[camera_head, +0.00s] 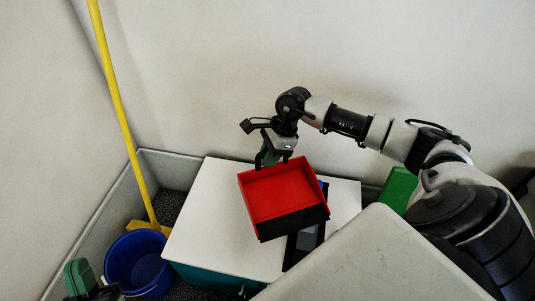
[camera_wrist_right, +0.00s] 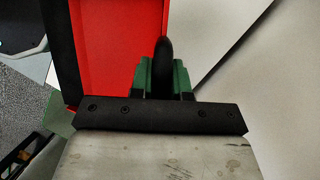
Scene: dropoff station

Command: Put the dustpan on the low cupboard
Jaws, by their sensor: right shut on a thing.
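The red dustpan (camera_head: 278,190) with a black front lip is over the white top of the low cupboard (camera_head: 206,213) in the head view. My right gripper (camera_head: 270,157) is at its back edge. In the right wrist view the green fingers (camera_wrist_right: 163,80) are shut on the dustpan's black handle (camera_wrist_right: 163,55), and the red pan (camera_wrist_right: 115,40) extends beyond them. I cannot tell whether the pan touches the cupboard top. My left gripper (camera_head: 80,280) shows only partly at the bottom left corner, apart from the cupboard; its opening is unclear.
A dark flat object (camera_head: 291,258) lies on the cupboard top, partly under the dustpan in view. A blue bucket (camera_head: 138,262) and a yellow-handled broom (camera_head: 121,115) stand left of the cupboard. A green object (camera_head: 398,187) is at right. The cupboard's left part is clear.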

